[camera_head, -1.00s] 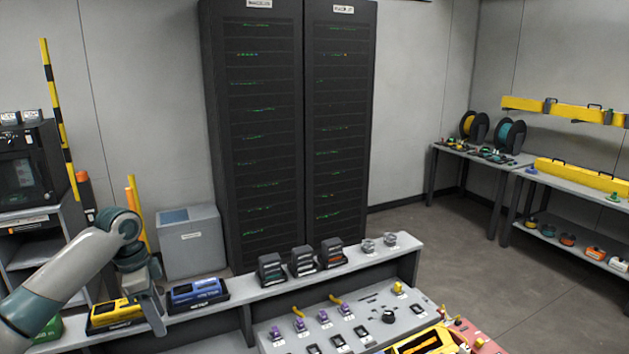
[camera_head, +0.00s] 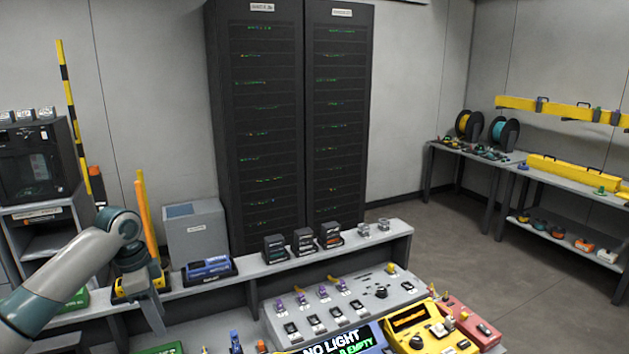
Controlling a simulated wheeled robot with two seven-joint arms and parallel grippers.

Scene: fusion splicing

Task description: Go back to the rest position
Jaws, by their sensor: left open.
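My left arm comes in from the left edge, and my left gripper (camera_head: 150,311) hangs down with its jaws open and nothing visible between them. It is in front of the grey shelf and partly hides a yellow device (camera_head: 126,290) there. A blue device (camera_head: 208,268) stands on the shelf just right of the gripper. My right gripper does not show.
A grey sloped panel (camera_head: 349,312) with purple connectors stands at front centre. A yellow tester (camera_head: 428,325) and a display reading "NO LIGHT" (camera_head: 340,342) are at the front edge. Black racks (camera_head: 290,120) stand behind. Open floor (camera_head: 560,285) lies right.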

